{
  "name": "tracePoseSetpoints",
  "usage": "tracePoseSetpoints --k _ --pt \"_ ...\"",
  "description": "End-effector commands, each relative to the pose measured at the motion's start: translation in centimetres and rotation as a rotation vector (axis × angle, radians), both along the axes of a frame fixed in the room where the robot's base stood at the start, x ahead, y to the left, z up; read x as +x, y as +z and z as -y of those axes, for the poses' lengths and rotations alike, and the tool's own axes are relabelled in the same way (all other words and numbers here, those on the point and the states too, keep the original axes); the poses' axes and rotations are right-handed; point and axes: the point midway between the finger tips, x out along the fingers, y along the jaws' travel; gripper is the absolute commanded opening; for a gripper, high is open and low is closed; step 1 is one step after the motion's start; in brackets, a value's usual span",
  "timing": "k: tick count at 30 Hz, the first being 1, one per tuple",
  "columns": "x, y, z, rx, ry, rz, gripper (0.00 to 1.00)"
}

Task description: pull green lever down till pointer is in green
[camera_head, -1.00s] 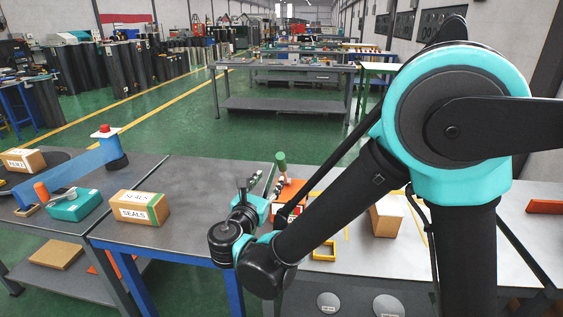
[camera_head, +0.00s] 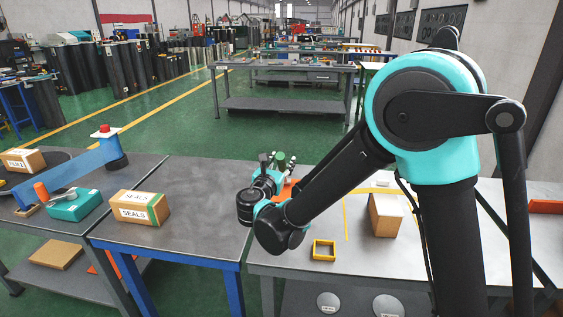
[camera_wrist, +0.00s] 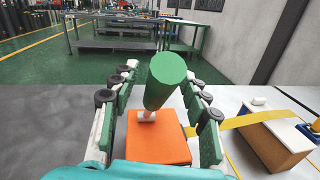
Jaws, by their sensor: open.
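The green lever (camera_wrist: 166,80) is a thick green handle on a pale stem, standing up from an orange box (camera_wrist: 158,142) on the bench. In the head view the handle's top (camera_head: 280,158) shows beside my gripper (camera_head: 273,164), and a bit of the orange box (camera_head: 285,189) shows behind my arm. In the wrist view my gripper (camera_wrist: 163,82) is open, with one finger on each side of the handle.
A cardboard box (camera_head: 385,217) stands right of the lever, with a yellow square frame (camera_head: 323,250) nearer the front edge. Yellow tape (camera_wrist: 252,119) marks the light benchtop. The SEALS box (camera_head: 138,208) stands left on the grey bench, with clear top behind it.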

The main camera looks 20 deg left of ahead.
Motion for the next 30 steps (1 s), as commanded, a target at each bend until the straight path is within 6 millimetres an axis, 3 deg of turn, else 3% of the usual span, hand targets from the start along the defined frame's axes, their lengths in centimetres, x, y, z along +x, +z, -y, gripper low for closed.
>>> tracePoseSetpoints --k 3,14,23,30 --pt "0.0 0.0 0.0 0.0 0.0 0.0 0.45" --pt "0.0 0.0 0.0 0.0 0.0 0.0 0.0" --pt "-0.1 0.0 0.0 0.0 0.0 0.002 0.0" --pt "-1.1 -1.1 0.2 0.018 0.0 0.077 0.0"
